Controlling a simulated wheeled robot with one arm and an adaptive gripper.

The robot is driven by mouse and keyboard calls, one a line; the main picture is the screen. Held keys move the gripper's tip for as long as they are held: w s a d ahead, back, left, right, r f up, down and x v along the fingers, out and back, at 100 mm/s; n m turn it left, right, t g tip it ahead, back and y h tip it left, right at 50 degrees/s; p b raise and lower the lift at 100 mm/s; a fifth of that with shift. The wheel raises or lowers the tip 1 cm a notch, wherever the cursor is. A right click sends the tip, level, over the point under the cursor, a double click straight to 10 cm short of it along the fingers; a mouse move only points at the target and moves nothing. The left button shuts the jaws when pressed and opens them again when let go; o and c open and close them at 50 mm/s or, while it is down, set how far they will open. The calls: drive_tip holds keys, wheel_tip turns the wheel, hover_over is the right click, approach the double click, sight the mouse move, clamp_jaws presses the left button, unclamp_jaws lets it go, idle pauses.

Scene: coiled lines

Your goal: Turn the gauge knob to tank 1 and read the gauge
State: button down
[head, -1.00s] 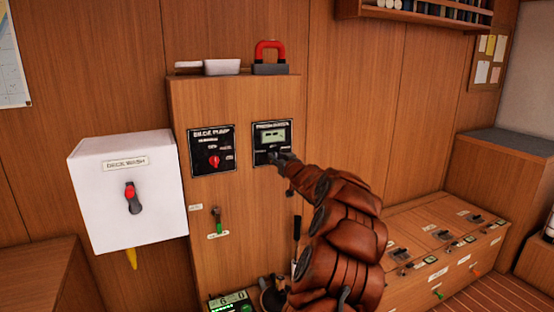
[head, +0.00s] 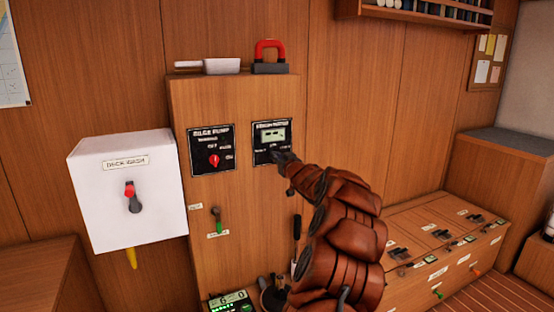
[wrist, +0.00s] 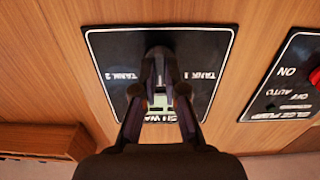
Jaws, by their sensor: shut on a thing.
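The gauge panel (head: 260,152) is a black plate with a small pale display (head: 274,135), on the upper right of the wooden cabinet. In the wrist view the panel (wrist: 110,65) appears upside down, with "TANK 2" at left and "TANK 1" at right. The dark gauge knob (wrist: 159,52) sits between these labels. My gripper (head: 279,157) is at the panel's lower part, its fingers (wrist: 159,72) shut on the knob. The fingers cover much of the knob, so its pointing direction cannot be told. The display (wrist: 160,103) shows partly between the fingers; its reading is too small to make out.
Left of the gauge is the bilge pump panel (head: 211,150) with a red knob. Farther left is a white deck wash box (head: 127,192) with a red-tipped lever. A green-handled lever (head: 217,220) is below.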

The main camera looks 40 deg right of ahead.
drive_tip(key=shift+a+n+b, duration=0.15)
drive_tip(key=shift+n+b, duration=2.05)
drive_tip(key=shift+n, duration=2)
drive_tip(key=c, duration=1.2)
unclamp_jaws()
drive_tip(key=shift+c, duration=0.2)
drive_tip(key=shift+f, duration=0.1)
drive_tip(key=v, duration=1.2)
